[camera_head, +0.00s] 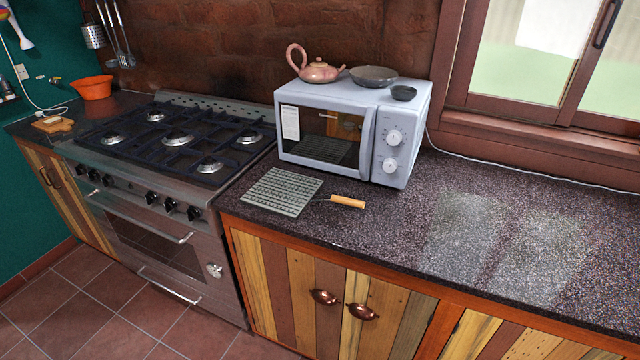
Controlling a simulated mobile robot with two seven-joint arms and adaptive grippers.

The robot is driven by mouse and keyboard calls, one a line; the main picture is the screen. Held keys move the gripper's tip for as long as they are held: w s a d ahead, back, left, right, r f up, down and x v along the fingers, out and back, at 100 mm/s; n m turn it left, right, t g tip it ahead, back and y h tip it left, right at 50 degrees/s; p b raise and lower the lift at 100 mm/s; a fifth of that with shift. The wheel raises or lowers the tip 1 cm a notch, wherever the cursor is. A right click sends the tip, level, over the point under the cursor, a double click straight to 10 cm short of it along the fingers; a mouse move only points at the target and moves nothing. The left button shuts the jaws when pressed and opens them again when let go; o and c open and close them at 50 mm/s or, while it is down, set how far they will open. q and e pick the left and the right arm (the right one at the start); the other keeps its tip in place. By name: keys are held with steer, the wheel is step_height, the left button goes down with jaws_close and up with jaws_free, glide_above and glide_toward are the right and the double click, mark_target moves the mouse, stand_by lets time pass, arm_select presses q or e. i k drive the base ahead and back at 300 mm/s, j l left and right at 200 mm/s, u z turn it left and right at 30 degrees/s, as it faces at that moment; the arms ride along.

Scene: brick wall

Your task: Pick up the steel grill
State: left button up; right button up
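The steel grill (281,192) is a flat grey ridged plate with a thin metal stem and an orange-brown wooden handle (347,202). It lies flat on the dark speckled countertop (400,225), in front of the microwave and just right of the stove. Its handle points right. Nothing covers it. Neither of my grippers shows in the head view.
A white microwave (350,130) stands behind the grill, with a teapot (317,71) and two bowls (374,76) on top. A gas stove (175,145) is to the left. The countertop to the right is clear. Cabinet doors (330,300) are below the counter's front edge.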

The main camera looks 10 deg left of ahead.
mark_target(283, 193)
steer(key=i+j+z, duration=0.15)
steer(key=j+z, duration=0.25)
steer(key=i+j+z, duration=0.1)
steer(key=j+z, duration=0.65)
steer(key=j, duration=0.45)
